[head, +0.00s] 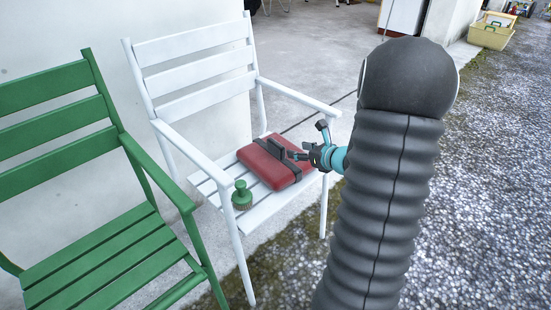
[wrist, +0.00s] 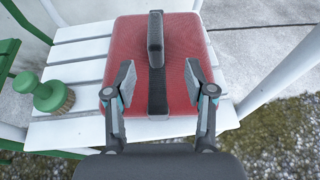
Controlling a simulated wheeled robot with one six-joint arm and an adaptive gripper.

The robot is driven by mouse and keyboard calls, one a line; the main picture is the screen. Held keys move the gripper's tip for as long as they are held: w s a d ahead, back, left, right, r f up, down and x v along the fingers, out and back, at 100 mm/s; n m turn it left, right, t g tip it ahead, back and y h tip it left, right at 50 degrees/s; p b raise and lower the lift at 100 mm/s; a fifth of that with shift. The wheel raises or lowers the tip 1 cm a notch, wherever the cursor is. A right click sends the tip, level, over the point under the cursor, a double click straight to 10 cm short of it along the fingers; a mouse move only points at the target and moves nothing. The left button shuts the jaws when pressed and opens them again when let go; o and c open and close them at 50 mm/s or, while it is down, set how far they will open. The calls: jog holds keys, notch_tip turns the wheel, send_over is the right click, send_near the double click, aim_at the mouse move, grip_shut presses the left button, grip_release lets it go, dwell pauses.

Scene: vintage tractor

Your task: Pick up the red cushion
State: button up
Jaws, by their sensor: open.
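The red cushion (head: 275,163) lies on the seat of the white chair (head: 200,69). It has a black strap around it and a dark upright handle on top. In the wrist view the cushion (wrist: 185,70) fills the middle, with the handle (wrist: 155,45) standing between and beyond the fingertips. My gripper (head: 311,152) is at the cushion's near right side in the head view. In the wrist view my gripper (wrist: 157,85) is open, its two fingers apart over the near part of the cushion, either side of the strap. Nothing is between the fingers in its hold.
A green round-knobbed brush (head: 242,195) stands on the white seat to the left of the cushion. A green chair (head: 90,185) stands at the left. The white chair's armrests flank the seat. A yellowish-green crate (head: 489,36) is far back right, on gravel.

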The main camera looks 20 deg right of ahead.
aim_at(285, 147)
jog(key=x, duration=0.7)
jog(key=shift+w+a+f, duration=0.2)
jog(key=shift+w+a, duration=0.1)
jog(key=shift+f+p+x, duration=0.2)
jog(key=shift+p+x, duration=0.2)
jog(key=shift+x, duration=2.1)
jog(key=shift+s+a, duration=0.15)
jog(key=shift+a, duration=0.05)
grip_shut()
